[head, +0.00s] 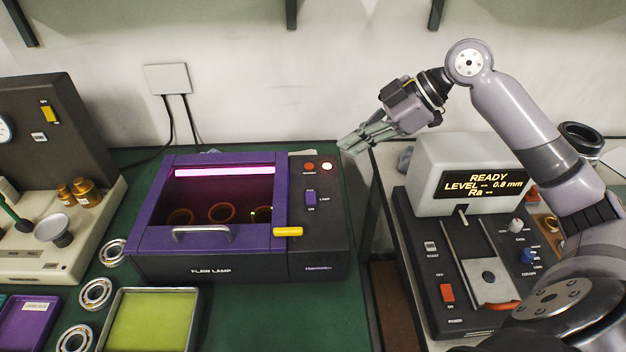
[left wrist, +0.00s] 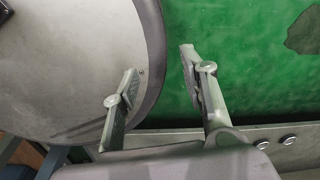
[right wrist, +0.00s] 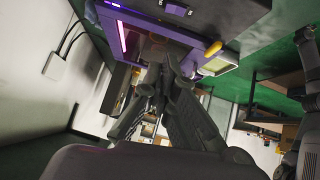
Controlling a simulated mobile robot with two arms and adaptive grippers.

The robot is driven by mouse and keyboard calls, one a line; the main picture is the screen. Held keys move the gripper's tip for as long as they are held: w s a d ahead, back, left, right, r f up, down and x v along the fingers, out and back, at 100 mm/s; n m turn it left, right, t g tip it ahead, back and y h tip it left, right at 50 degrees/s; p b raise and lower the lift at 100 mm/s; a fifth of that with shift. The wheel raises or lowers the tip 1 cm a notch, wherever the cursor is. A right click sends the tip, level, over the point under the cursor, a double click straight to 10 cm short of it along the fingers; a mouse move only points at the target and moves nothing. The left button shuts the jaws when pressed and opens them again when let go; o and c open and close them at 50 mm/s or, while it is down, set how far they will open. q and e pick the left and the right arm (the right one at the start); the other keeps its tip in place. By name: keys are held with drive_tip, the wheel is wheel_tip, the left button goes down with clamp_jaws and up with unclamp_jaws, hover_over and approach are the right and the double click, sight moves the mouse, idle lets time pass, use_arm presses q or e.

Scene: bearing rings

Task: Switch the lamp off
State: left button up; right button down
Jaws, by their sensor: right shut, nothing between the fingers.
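The flaw lamp (head: 222,266) is a purple and black box on the green bench, with a glowing magenta tube (head: 224,172) inside and several rings behind its window. The lamp also shows in the right wrist view (right wrist: 160,28). My left gripper (left wrist: 158,80) is open in the left wrist view, with nothing between its fingers.
The READY display unit (head: 468,180) and its dark control box stand right of the lamp, past a gap between the benches. A tray with a yellow-green pad (head: 150,322) and bearing rings (head: 96,293) lie front left. A grey machine (head: 60,130) stands far left.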

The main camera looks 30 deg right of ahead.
drive_tip(key=p, duration=0.2)
hover_over(315, 194)
wheel_tip(315, 194, down, 10)
drive_tip(key=shift+r, duration=0.1)
use_arm(q)
drive_tip(key=shift+w+r, duration=0.25)
drive_tip(key=shift+r, duration=1)
use_arm(e)
drive_tip(key=shift+f, duration=0.7)
use_arm(q)
drive_tip(key=shift+r+p, duration=0.1)
drive_tip(key=shift+p, duration=0.25)
use_arm(e)
drive_tip(key=shift+w+d+f, duration=0.1)
drive_tip(key=shift+w+f, duration=0.05)
drive_tip(key=shift+f, duration=0.15)
use_arm(q)
drive_tip(key=shift+r, duration=0.15)
